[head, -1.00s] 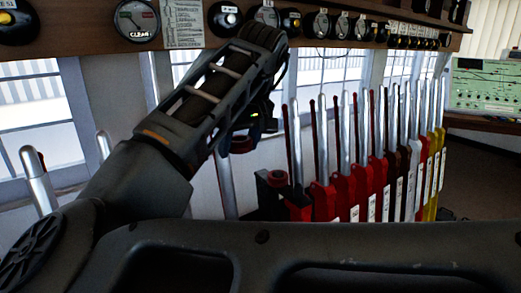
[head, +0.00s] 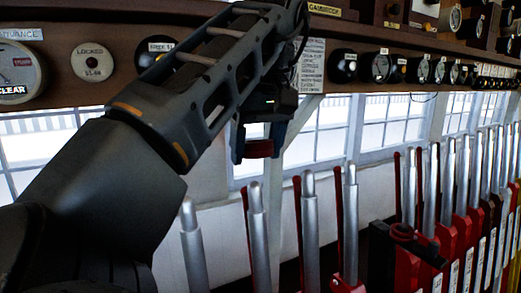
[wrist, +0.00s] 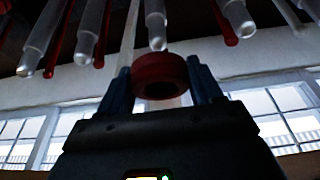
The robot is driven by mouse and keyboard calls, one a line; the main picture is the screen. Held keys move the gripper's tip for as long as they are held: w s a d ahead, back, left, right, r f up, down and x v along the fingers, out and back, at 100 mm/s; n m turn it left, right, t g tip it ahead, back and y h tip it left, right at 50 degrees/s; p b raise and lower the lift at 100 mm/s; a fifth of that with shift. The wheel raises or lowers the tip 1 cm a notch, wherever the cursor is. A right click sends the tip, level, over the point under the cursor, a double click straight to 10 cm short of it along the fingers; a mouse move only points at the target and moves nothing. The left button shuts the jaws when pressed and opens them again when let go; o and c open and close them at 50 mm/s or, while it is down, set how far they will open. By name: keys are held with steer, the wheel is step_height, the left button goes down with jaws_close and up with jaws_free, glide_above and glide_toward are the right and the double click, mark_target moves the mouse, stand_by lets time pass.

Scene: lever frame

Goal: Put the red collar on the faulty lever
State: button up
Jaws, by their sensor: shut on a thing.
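My gripper (wrist: 160,84) is shut on the red collar (wrist: 160,70), a thick ring whose hole shows between the two fingers in the wrist view. In the head view the collar (head: 259,149) hangs under my gripper, in front of the windows. In that picture it appears just above the tip of a silver lever (head: 258,225), with a visible gap. More levers stand at the left (head: 192,250) and right (head: 310,235) of it. No lever is visibly marked as faulty. In the wrist view a lever tip (wrist: 156,32) shows beyond the collar, apart from it.
A dark red ring (head: 402,232) sits on a black block among the red-based levers at right. A wooden shelf (head: 215,62) with dials and instruments runs along the wall above the levers. My arm covers much of the left side.

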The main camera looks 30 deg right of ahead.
mark_target(254, 183)
steer(key=shift+w+f+b, duration=0.35)
steer(key=shift+f+b, duration=0.1)
steer(key=shift+f, duration=0.2)
steer(key=shift+w+f+b, duration=0.4)
steer(key=shift+f+b, duration=0.05)
steer(key=shift+f, duration=0.15)
steer(key=shift+w+f+b, duration=0.35)
steer(key=shift+f+b, duration=0.1)
steer(key=shift+f, duration=0.2)
steer(key=shift+p, duration=0.35)
steer(key=shift+s+f+b, duration=0.25)
steer(key=shift+f+b, duration=0.25)
steer(key=shift+f, duration=0.7)
steer(key=shift+f, duration=0.35)
steer(key=shift+s+f, duration=0.1)
steer(key=shift+f, duration=0.25)
steer(key=shift+f+b, duration=0.3)
steer(key=shift+b, duration=0.05)
steer(key=shift+s+f, duration=0.2)
steer(key=shift+f, duration=0.6)
